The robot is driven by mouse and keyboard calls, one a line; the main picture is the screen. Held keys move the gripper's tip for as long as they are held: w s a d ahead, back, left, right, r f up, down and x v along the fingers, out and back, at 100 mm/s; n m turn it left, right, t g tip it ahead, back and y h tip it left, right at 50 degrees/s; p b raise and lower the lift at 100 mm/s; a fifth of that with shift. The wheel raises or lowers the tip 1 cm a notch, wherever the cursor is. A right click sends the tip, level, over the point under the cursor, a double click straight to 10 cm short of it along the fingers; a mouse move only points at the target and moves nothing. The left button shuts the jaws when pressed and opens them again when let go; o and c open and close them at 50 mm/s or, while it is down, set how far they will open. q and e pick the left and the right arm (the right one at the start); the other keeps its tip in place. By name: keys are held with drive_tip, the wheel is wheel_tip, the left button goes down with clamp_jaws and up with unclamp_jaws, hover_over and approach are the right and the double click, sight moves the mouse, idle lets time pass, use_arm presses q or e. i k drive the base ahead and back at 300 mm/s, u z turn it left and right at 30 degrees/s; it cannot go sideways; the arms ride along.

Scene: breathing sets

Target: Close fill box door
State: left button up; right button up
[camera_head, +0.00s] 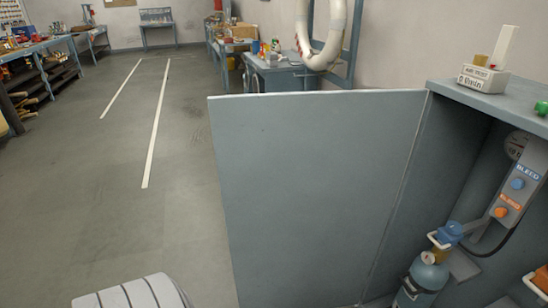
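The fill box door (318,190) is a large flat grey-blue panel with a pale top edge. It stands open, swung out to the left from its hinge side at the box's left wall. The fill box (435,165) is at the right, and its front opening is uncovered. Inside, a blue-grey cylinder (425,283) stands upright with a blue valve (449,232) near its top. A grey control panel (517,190) with blue and orange knobs is inside the box. Neither of my grippers shows, so their states are hidden.
A small labelled block (484,78) sits on the box's top. Behind the door are a blue workbench (283,75) and a thick white hose (328,45). The grey floor (120,195) left of the door is clear, with white lines. More benches line the far walls.

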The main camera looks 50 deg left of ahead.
sight(309, 183)
drive_tip(key=k, duration=0.75)
drive_tip(key=u, duration=2.45)
drive_tip(key=i, duration=3.85)
drive_tip(key=z, duration=4.1)
drive_tip(key=i, duration=0.5)
drive_tip(key=z, duration=0.25)
